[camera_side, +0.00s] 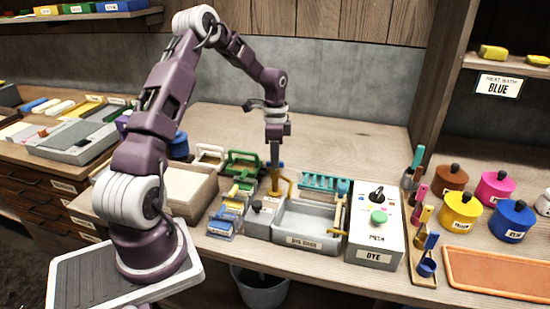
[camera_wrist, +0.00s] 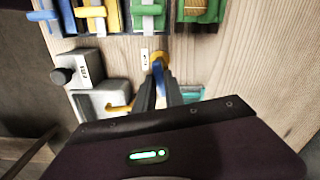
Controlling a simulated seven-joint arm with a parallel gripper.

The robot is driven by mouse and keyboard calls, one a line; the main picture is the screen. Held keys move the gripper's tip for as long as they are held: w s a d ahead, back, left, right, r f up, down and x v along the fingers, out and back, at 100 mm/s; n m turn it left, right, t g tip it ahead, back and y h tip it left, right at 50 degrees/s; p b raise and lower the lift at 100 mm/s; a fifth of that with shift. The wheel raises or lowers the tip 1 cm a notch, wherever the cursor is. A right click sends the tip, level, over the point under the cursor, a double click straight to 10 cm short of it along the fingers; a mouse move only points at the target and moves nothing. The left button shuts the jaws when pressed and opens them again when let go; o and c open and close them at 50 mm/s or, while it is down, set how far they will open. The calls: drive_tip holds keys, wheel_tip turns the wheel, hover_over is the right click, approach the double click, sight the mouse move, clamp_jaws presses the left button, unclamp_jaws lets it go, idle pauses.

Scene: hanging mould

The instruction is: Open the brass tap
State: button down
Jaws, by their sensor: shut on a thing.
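The brass tap (camera_side: 288,182) stands at the back edge of the grey dye bath (camera_side: 310,241). In the wrist view its curved spout (camera_wrist: 121,108) reaches over the basin, and a brass part (camera_wrist: 159,57) shows just past my fingertips. My gripper (camera_side: 277,163) points straight down over the tap from above. In the wrist view my gripper (camera_wrist: 163,84) is shut on the tap's upper part, with a narrow blue piece between the fingers. The fingers hide most of the grasped part, so I cannot tell how far the tap is turned.
A grey box with a knob (camera_wrist: 88,69) stands close beside the tap. Green and blue clamp-like frames (camera_side: 241,165) stand left of it. A white control box (camera_side: 377,228) with a green button is to the right, with coloured pots (camera_side: 461,210) beyond.

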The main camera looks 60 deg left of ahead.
drive_tip(key=n, duration=0.3)
drive_tip(key=shift+n, duration=0.4)
drive_tip(key=n, duration=0.4)
drive_tip(key=shift+n, duration=0.3)
drive_tip(key=n, duration=0.3)
drive_tip(key=shift+n, duration=1.9)
drive_tip(key=c, duration=1.4)
unclamp_jaws()
drive_tip(key=shift+c, duration=0.2)
drive_tip(key=shift+r, duration=0.1)
